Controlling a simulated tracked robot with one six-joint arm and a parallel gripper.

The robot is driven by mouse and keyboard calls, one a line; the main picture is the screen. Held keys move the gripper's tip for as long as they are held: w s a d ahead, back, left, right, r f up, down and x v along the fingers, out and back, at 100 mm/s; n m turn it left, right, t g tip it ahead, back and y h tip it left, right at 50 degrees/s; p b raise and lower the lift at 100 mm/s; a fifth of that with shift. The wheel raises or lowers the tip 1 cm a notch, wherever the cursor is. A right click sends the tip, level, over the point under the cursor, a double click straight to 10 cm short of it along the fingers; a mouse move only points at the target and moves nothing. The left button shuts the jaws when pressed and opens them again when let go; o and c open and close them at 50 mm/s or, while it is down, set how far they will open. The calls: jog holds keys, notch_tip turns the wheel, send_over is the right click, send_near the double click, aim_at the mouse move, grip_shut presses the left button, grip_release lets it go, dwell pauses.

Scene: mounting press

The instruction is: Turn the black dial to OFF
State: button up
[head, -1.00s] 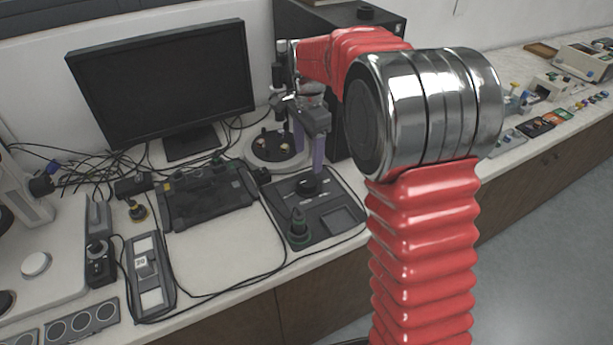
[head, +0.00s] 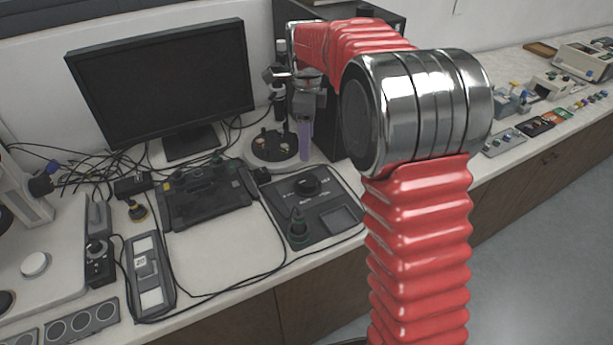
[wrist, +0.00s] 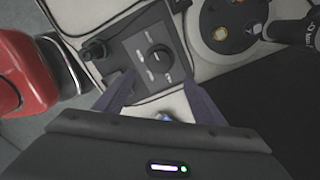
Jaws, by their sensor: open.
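The black dial (head: 306,187) sits on a dark control panel (head: 272,207) on the bench. In the wrist view the dial (wrist: 159,59) is round with a raised grip, and pale markings lie beside it, too small to read. My gripper (head: 305,152) is above and behind the panel in the head view, with its purple fingers overlapping there. In the wrist view my gripper (wrist: 160,95) is open and empty. Its fingers lie on either side below the dial in the picture, apart from it.
A knobbed stick (head: 298,230) stands on the same panel, left of a square recess (head: 340,220). A round dark plate on a pale base (head: 272,150) stands behind. A monitor (head: 160,85), cables and a black box (head: 360,25) are around it.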

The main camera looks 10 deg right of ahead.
aim_at(306, 179)
notch_tip(306, 179, down, 14)
jog(key=shift+r, duration=0.2)
dwell(0.4)
jog(key=shift+c, duration=0.4)
jog(key=c, duration=1)
